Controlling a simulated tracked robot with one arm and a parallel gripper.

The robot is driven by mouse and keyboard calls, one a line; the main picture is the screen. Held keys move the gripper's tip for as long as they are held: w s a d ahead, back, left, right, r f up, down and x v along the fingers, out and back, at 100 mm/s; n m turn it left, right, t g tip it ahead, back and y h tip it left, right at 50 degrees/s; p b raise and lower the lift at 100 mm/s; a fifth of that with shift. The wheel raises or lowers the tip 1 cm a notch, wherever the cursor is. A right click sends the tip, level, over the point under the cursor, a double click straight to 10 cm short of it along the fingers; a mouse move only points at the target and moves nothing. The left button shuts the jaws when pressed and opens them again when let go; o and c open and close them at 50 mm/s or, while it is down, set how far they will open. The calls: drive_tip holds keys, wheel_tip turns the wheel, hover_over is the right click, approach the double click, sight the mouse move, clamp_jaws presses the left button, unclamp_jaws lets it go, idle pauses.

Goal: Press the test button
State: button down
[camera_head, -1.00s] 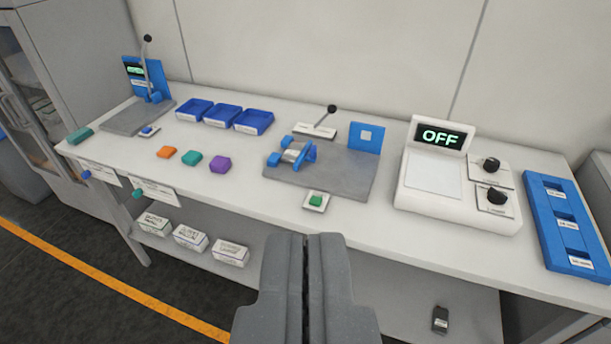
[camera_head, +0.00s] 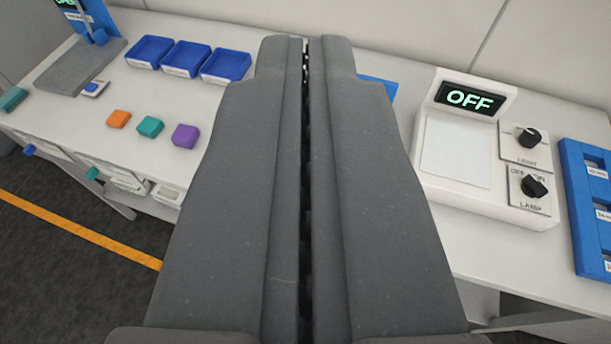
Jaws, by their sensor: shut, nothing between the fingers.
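My gripper (camera_head: 306,42) is shut and empty. It reaches up the middle of the view and covers the middle fixture and the small green button in front of it. The tips' contact with anything cannot be told. A small blue button (camera_head: 91,88) on a white plate shows at the left, beside a grey base plate. No label reading "test" can be made out on either button. A white tester box (camera_head: 448,192) with a display (camera_head: 469,98) reading OFF stands right of my gripper.
The tester has a LIGHT knob (camera_head: 528,138) and a LAMP knob (camera_head: 534,186). Blue trays (camera_head: 186,58) stand at the back left. Orange (camera_head: 118,119), teal (camera_head: 150,127) and purple (camera_head: 185,136) blocks lie nearer the front. A blue rack (camera_head: 585,215) is at the right.

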drive_tip(key=w+f+m+g+y+p, duration=0.2)
drive_tip(key=w+f+g, duration=0.2)
drive_tip(key=w+f, duration=1.15)
drive_tip(key=w+f+m+g+p, duration=0.1)
drive_tip(key=w+f, duration=0.3)
drive_tip(key=f, duration=0.6)
drive_tip(key=w+f+m+g+p, duration=0.1)
drive_tip(key=w+f, duration=0.3)
drive_tip(key=f, duration=0.7)
drive_tip(key=shift+d+f+m+g+y, duration=0.3)
drive_tip(key=shift+d+m, duration=0.05)
drive_tip(key=shift+m, duration=0.45)
drive_tip(key=shift+f, duration=0.15)
wheel_tip(320, 180, down, 7)
drive_tip(key=b, duration=0.4)
drive_tip(key=shift+b, duration=0.35)
drive_tip(key=shift+f+b, duration=0.3)
drive_tip(key=shift+f, duration=0.45)
drive_tip(key=shift+f, duration=0.15)
drive_tip(key=shift+f, duration=0.2)
